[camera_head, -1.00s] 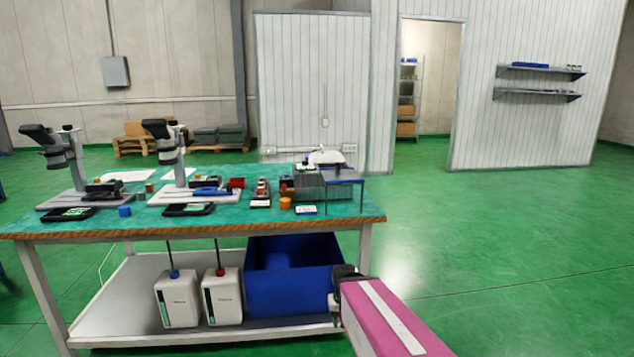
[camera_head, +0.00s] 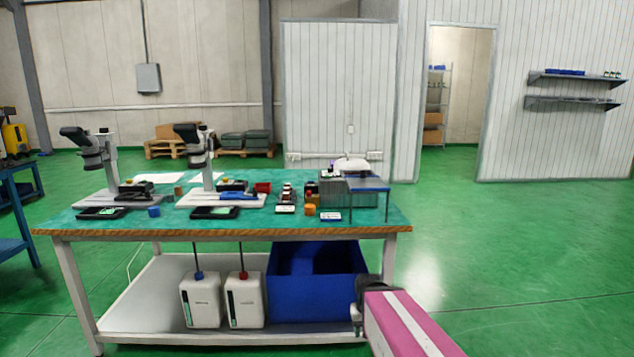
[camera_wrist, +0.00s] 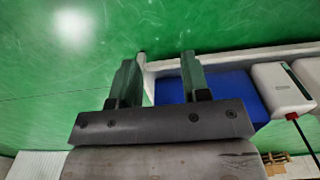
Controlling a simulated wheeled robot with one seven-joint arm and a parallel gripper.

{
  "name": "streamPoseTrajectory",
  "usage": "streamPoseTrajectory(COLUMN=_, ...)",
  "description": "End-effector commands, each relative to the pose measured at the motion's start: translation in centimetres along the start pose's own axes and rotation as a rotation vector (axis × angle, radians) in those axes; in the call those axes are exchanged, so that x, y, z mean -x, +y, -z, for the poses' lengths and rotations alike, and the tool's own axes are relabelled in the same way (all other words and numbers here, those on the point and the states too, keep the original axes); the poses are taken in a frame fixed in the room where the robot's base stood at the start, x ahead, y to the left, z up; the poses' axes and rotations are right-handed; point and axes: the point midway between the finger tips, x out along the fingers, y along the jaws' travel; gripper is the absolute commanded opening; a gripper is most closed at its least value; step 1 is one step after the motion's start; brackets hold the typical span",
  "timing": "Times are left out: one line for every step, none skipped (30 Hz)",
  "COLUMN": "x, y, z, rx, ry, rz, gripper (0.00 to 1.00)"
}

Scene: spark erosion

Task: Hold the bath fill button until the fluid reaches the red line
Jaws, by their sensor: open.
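In the head view no bath, fluid, red line or fill button can be made out. My gripper's two fingers (camera_wrist: 158,75) show apart and empty in the wrist view, above the green floor and the edge of the bench's lower shelf. In the head view my gripper (camera_head: 362,300) is a dark shape at the end of my pink arm, in front of the bench's right end and beside the blue bin (camera_head: 315,300). That bin also shows in the wrist view (camera_wrist: 225,90), beyond the fingers.
A workbench (camera_head: 230,232) carries two microscopes (camera_head: 90,148) and small parts. White canisters (camera_head: 200,300) stand on its lower shelf (camera_head: 140,290). A blue table (camera_head: 15,220) is at the left. Green floor (camera_head: 520,260) is clear at the right. A doorway (camera_head: 455,100) opens behind.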

Motion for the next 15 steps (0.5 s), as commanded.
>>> streamPoseTrajectory(x=0.00, y=0.00, z=0.00, rx=0.000, ry=0.000, rz=0.000, gripper=0.43)
streamPoseTrajectory(x=0.00, y=0.00, z=0.00, rx=0.000, ry=0.000, rz=0.000, gripper=0.43)
streamPoseTrajectory(x=0.00, y=0.00, z=0.00, rx=0.000, ry=0.000, rz=0.000, gripper=0.43)
streamPoseTrajectory(x=0.00, y=0.00, z=0.00, rx=0.000, ry=0.000, rz=0.000, gripper=0.33)
streamPoseTrajectory(x=0.00, y=0.00, z=0.00, rx=0.000, ry=0.000, rz=0.000, gripper=0.23)
streamPoseTrajectory(x=0.00, y=0.00, z=0.00, rx=0.000, ry=0.000, rz=0.000, gripper=0.10)
streamPoseTrajectory(x=0.00, y=0.00, z=0.00, rx=0.000, ry=0.000, rz=0.000, gripper=0.00)
streamPoseTrajectory(x=0.00, y=0.00, z=0.00, rx=0.000, ry=0.000, rz=0.000, gripper=0.00)
streamPoseTrajectory(x=0.00, y=0.00, z=0.00, rx=0.000, ry=0.000, rz=0.000, gripper=0.00)
streamPoseTrajectory(x=0.00, y=0.00, z=0.00, rx=0.000, ry=0.000, rz=0.000, gripper=0.00)
streamPoseTrajectory(x=0.00, y=0.00, z=0.00, rx=0.000, ry=0.000, rz=0.000, gripper=0.00)
streamPoseTrajectory(x=0.00, y=0.00, z=0.00, rx=0.000, ry=0.000, rz=0.000, gripper=0.00)
streamPoseTrajectory(x=0.00, y=0.00, z=0.00, rx=0.000, ry=0.000, rz=0.000, gripper=0.00)
streamPoseTrajectory(x=0.00, y=0.00, z=0.00, rx=0.000, ry=0.000, rz=0.000, gripper=0.00)
streamPoseTrajectory(x=0.00, y=0.00, z=0.00, rx=0.000, ry=0.000, rz=0.000, gripper=0.00)
